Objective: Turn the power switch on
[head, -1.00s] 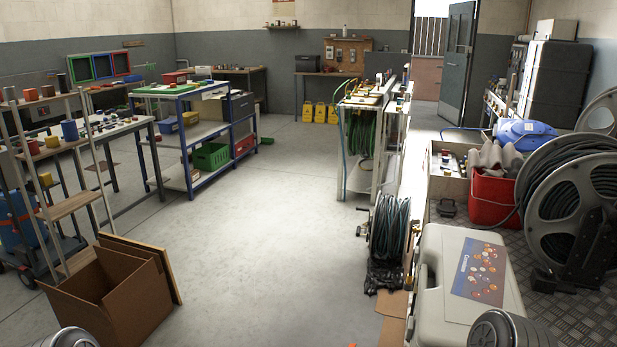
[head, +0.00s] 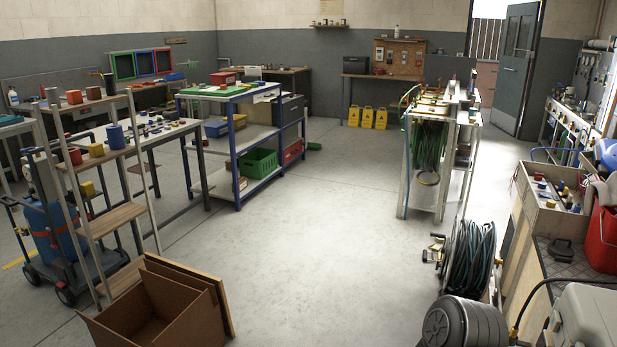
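I cannot make out a power switch in the head view. Neither of my grippers shows. A hose reel (head: 470,258) with dark hose stands on the floor at the lower right. Green hose (head: 430,147) hangs on a white rack (head: 409,180) behind it.
Open floor (head: 330,230) lies in the middle. A cardboard box (head: 150,315) stands at the lower left, near a shelf ladder (head: 125,215) and a blue cylinder cart (head: 50,235). A blue workbench (head: 240,150) stands behind. A bench with a red bucket (head: 603,238) lines the right.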

